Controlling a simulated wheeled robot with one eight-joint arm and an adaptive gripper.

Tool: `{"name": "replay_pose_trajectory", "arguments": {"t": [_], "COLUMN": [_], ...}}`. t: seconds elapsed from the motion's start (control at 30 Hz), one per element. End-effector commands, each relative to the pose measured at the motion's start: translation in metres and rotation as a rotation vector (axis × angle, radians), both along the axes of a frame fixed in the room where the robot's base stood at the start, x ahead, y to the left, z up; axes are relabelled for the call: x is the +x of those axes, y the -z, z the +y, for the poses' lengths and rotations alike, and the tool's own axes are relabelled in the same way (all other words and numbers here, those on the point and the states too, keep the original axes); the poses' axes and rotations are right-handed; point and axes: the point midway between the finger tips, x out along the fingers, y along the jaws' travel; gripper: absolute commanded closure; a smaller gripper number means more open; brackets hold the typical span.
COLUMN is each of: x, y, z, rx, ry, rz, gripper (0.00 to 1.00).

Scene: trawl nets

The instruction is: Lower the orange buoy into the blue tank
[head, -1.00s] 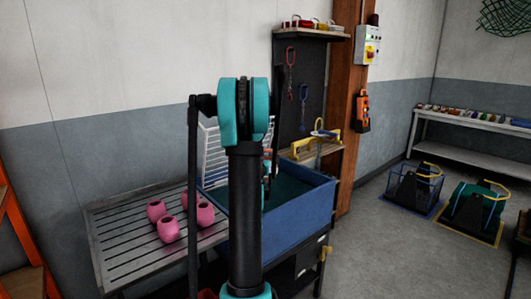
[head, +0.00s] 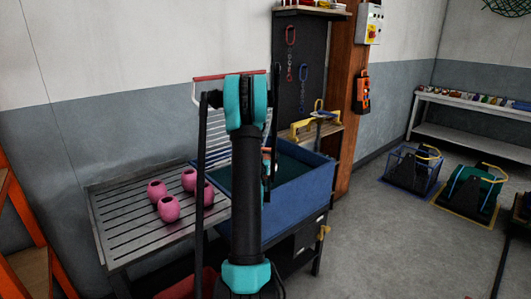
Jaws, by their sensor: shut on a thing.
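The blue tank (head: 295,207) stands in the middle, just right of the slatted metal table. Its dark inside shows right of my arm, and my arm hides its left part. My own arm rises in front of it, with a narrow dark, teal and orange strip showing past the arm's right edge over the tank. I cannot tell what the orange patch on that strip is. My gripper's fingers are hidden behind the arm. No orange buoy can be made out.
Several pink round pots (head: 170,208) sit on the slatted table (head: 130,235) left of the tank. A white rack (head: 215,125) stands behind the tank. A wooden post (head: 351,150) stands behind it to the right. Open floor lies right of the tank.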

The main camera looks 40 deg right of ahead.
Motion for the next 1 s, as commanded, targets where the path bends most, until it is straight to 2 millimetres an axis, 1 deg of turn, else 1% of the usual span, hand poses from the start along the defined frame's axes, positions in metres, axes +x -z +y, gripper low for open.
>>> {"name": "replay_pose_trajectory", "arguments": {"t": [0.27,0.3,0.5,1.0], "x": [0.0000,0.0000,0.0000,0.0000], "y": [0.0006,0.0006,0.0006,0.0006], "z": [0.0000,0.0000,0.0000,0.0000], "rx": [0.000,0.000,0.000,0.000], "ry": [0.000,0.000,0.000,0.000], "rz": [0.000,0.000,0.000,0.000], "gripper": [0.69,0.23,0.00,0.00]}}
